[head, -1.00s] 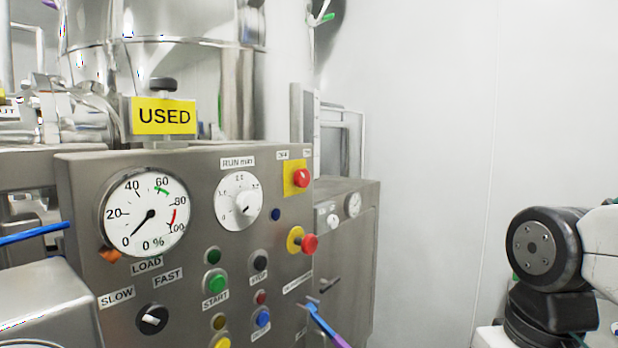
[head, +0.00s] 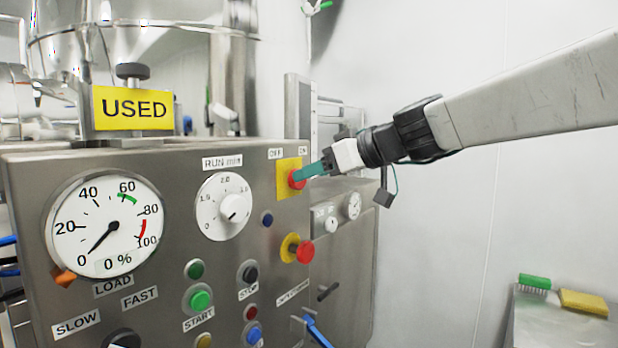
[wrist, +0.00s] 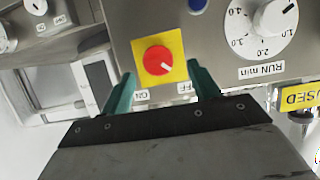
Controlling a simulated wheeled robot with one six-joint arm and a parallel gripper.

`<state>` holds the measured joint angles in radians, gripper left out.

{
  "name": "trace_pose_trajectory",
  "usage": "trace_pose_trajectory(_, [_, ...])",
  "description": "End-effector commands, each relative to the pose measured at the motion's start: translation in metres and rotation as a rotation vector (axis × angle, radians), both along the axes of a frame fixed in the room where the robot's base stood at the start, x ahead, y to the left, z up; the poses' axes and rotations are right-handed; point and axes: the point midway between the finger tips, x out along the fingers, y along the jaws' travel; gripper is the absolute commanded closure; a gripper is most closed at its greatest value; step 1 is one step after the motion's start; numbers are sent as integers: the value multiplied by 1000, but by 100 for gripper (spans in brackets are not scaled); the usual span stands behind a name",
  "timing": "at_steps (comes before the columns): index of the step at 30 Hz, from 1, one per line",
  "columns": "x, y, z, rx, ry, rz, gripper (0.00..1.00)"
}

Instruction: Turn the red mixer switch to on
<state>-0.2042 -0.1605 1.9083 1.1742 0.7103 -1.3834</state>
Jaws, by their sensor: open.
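The red mixer switch (head: 297,179) is a round red knob on a yellow square plate (head: 284,192), high on the right of the steel control panel. OFF and ON labels sit above it. In the wrist view the red knob (wrist: 158,60) shows whole, with a small white mark on its lower right. My gripper (head: 305,174) has its teal fingers at the knob, coming from the right. In the wrist view the gripper (wrist: 160,85) is open, one finger on each side of the yellow plate's lower part. I cannot tell whether a finger touches the knob.
A red emergency-style button (head: 305,251) on a yellow base sits just below. The white RUN min dial (head: 224,206) is to the left. Green START (head: 200,300) and other buttons lie lower. A bench at the right holds a green brush (head: 534,282) and a yellow sponge (head: 584,302).

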Motion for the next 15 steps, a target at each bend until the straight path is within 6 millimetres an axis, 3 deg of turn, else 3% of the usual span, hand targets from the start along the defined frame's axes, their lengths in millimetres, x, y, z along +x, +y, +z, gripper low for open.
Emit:
trace_pose_trajectory(6, [19,22,-13,-1,2,0,39])
trace_pose_trajectory(15, [25,29,-17,0,2,-4,39])
